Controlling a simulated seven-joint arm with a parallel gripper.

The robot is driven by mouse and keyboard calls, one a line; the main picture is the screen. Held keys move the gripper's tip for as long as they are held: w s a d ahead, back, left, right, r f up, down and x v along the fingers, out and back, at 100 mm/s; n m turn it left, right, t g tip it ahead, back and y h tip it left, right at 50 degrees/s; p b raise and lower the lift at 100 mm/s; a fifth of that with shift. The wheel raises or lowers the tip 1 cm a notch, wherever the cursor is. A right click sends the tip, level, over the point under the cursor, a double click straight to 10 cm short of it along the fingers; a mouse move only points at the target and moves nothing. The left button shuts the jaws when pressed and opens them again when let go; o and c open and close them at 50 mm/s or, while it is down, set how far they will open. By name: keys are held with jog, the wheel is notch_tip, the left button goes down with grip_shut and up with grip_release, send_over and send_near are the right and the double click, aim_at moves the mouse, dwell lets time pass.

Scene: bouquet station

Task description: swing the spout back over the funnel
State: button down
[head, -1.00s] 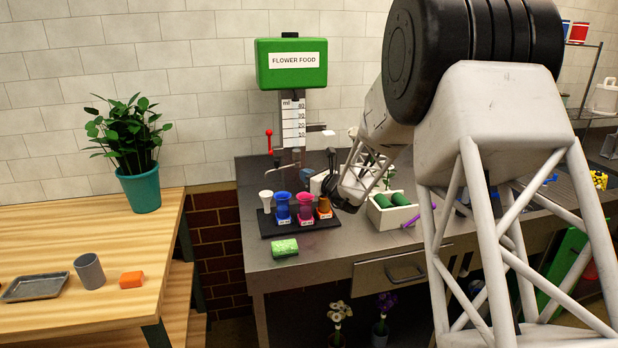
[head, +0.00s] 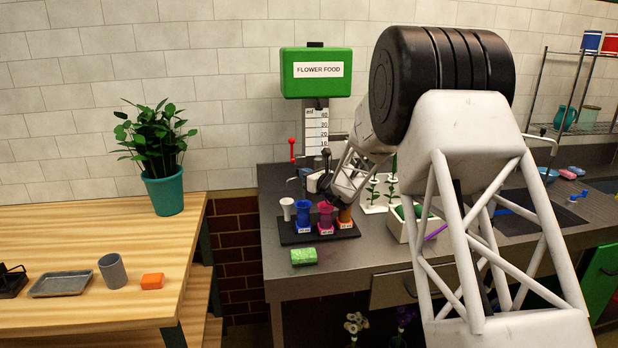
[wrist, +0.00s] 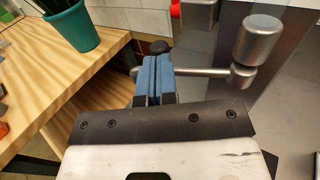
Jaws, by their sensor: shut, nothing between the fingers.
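The green flower food dispenser (head: 317,72) stands at the back of the steel counter, above a scale marked in ml. In the head view, my forearm partly hides the area below the dispenser. I cannot make out the funnel clearly.
White, blue, pink and orange cups stand in a black rack (head: 290,237) in front of the dispenser. A green sponge (head: 304,257) lies before it. A white bin (head: 400,228) is right of the rack. The wooden table (head: 90,240) holds a potted plant (head: 163,190).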

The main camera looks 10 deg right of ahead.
jog(key=shift+w+a, duration=0.1)
jog(key=shift+w, duration=0.05)
jog(key=shift+x, duration=0.8)
jog(key=shift+a+r, duration=0.15)
jog(key=s+a+v, duration=0.1)
jog(key=v, duration=1.3)
jog(key=shift+s, duration=0.2)
jog(key=shift+a, duration=0.1)
